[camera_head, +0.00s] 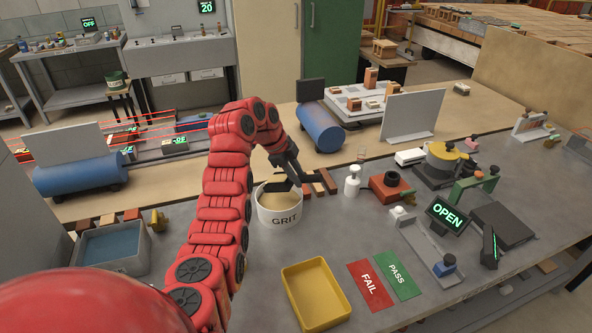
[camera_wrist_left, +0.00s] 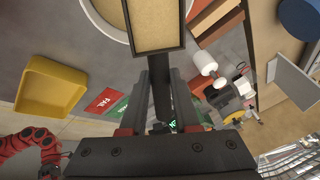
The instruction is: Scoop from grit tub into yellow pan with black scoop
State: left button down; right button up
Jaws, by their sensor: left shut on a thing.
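The white grit tub (camera_head: 280,211), labelled GRIT, stands on the grey bench with tan grit inside. Part of its rim also shows in the left wrist view (camera_wrist_left: 104,24). My left gripper (camera_head: 297,177) is at the tub's upper right, shut on the handle of the black scoop (camera_head: 279,187). In the left wrist view the scoop (camera_wrist_left: 157,50) lies over the tub, with tan grit filling the inside of its black rim. The yellow pan (camera_head: 316,294) sits on the bench in front and to the right of the tub, and looks empty. My right gripper is not in view.
Red FAIL (camera_head: 370,286) and green PASS (camera_head: 398,280) cards lie right of the pan. A white bottle (camera_head: 352,182) and brown bricks (camera_head: 326,181) stand right of the tub. A grey bin (camera_head: 110,247) is at left. Bench between tub and pan is clear.

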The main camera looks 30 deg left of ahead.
aim_at(308, 176)
pick_arm(q)
jog(key=shift+w+d+r+y+p, duration=0.15)
jog(key=shift+d+y+p, duration=0.2)
jog(key=shift+p, duration=0.75)
jog(key=shift+s+d+r+y+p, duration=0.15)
jog(key=shift+d+y+p, duration=0.2)
jog(key=shift+p, duration=0.7)
jog(key=shift+w+d+y+p, duration=0.25)
jog(key=shift+y+p, duration=0.25)
jog(key=shift+p, duration=0.35)
jog(key=shift+d+r+m+g+y+p, duration=0.35)
jog(key=shift+d+r+p, duration=0.3)
jog(key=shift+r+p, duration=0.5)
jog(key=shift+d+f+p, duration=0.1)
jog(key=shift+f+p, duration=0.05)
jog(key=shift+p, duration=0.2)
